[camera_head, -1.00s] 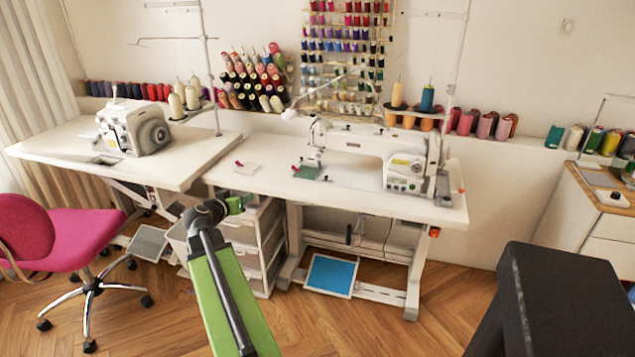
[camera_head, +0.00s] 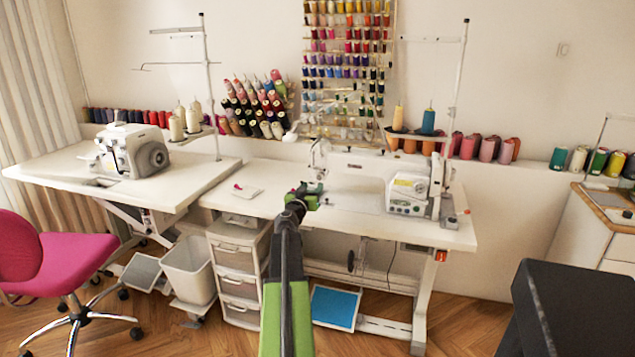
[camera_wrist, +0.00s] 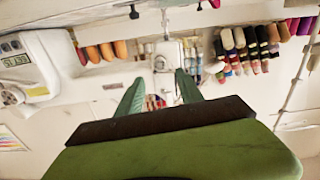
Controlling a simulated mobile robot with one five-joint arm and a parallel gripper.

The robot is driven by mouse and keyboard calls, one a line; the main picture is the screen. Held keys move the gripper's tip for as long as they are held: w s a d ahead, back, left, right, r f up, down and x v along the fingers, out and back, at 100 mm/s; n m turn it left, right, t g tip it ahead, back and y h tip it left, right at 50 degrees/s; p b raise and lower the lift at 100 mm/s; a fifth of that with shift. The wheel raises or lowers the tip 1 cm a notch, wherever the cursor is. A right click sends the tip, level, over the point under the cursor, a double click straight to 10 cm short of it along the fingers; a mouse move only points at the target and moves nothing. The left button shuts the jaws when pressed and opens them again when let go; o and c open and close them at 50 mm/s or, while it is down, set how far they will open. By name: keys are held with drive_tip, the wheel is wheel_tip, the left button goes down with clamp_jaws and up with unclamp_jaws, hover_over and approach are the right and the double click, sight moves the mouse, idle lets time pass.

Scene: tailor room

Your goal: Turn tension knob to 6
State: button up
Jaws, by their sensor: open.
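The white sewing machine (camera_head: 360,172) stands on the right-hand table, its head end at the left and its control panel (camera_head: 405,207) at the right. In the wrist view, which looks upside down, its panel side (camera_wrist: 30,75) is at the left and the white head end (camera_wrist: 167,55) is beyond my fingers. The tension knob is too small to make out, and so is any number on it. My green gripper (camera_head: 306,193) is in front of the head end, above the table. In the wrist view its two fingers (camera_wrist: 160,90) are apart with nothing held between them.
A second machine (camera_head: 133,150) stands on the left table. A thread stand (camera_head: 460,100) rises behind the sewing machine. A small white pad (camera_head: 240,191) lies on the tabletop (camera_head: 350,220) left of my gripper. A pink chair (camera_head: 70,262) is at the left.

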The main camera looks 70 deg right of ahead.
sight(319, 177)
drive_tip(key=d, duration=0.7)
drive_tip(key=shift+w+d, duration=0.2)
drive_tip(key=shift+d, duration=0.2)
drive_tip(key=shift+c, duration=0.4)
clamp_jaws()
drive_tip(key=shift+w+a+f, duration=0.1)
drive_tip(key=shift+a, duration=0.35)
drive_tip(key=shift+d+r, duration=0.2)
drive_tip(key=shift+d, duration=0.2)
